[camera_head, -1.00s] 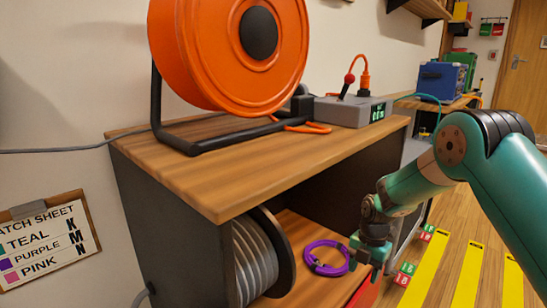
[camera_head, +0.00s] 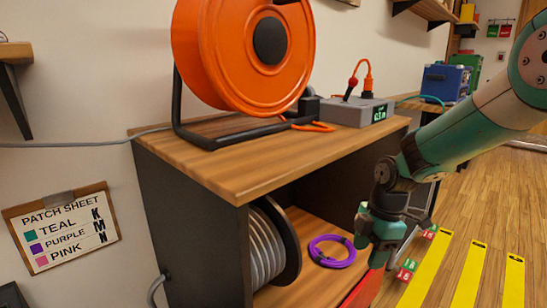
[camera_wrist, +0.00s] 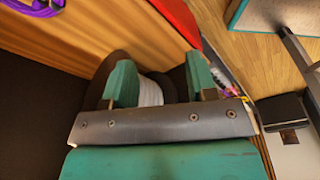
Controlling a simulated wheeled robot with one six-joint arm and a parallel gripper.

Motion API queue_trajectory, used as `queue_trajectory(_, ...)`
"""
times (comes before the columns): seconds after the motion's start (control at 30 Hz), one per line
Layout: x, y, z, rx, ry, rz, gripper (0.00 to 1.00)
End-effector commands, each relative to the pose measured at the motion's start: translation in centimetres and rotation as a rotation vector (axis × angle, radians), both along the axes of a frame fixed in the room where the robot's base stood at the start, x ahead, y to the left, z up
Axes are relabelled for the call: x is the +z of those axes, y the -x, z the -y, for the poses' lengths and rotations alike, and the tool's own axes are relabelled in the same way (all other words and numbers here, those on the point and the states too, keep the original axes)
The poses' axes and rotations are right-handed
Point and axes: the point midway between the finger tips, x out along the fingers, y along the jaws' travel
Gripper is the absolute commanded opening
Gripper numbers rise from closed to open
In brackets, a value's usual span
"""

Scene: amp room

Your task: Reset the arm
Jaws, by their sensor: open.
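My gripper (camera_head: 376,238) hangs at the end of my teal arm, at the right front of the wooden cabinet, beside its open lower shelf. In the wrist view my gripper's two teal fingers (camera_wrist: 161,85) stand apart with nothing held between them. A purple cable coil (camera_head: 332,251) lies on the lower shelf to the left of my gripper, apart from it. Part of the purple coil also shows at the top left of the wrist view (camera_wrist: 34,6).
A grey cable spool (camera_head: 268,245) stands in the cabinet (camera_head: 192,215). An orange reel (camera_head: 240,50) and a grey box with a display (camera_head: 350,111) are on top. A patch sheet (camera_head: 64,228) hangs on the wall. Yellow floor strips (camera_head: 470,275) lie on open floor at right.

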Motion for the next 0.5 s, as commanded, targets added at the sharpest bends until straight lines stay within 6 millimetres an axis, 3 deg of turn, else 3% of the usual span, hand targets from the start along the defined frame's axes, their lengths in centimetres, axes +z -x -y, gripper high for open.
queue_trajectory(0.03,2.3,1.6,-0.8,-0.07,-0.011,-0.001,0.52)
queue_trajectory(0.2,8.9,9.1,-3.4,-0.425,-0.066,-0.059,0.52)
queue_trajectory(0.3,11.4,13.8,-4.4,-0.623,-0.094,-0.107,0.52)
queue_trajectory(0.5,13.8,21.1,-5.3,-0.916,-0.131,-0.198,0.52)
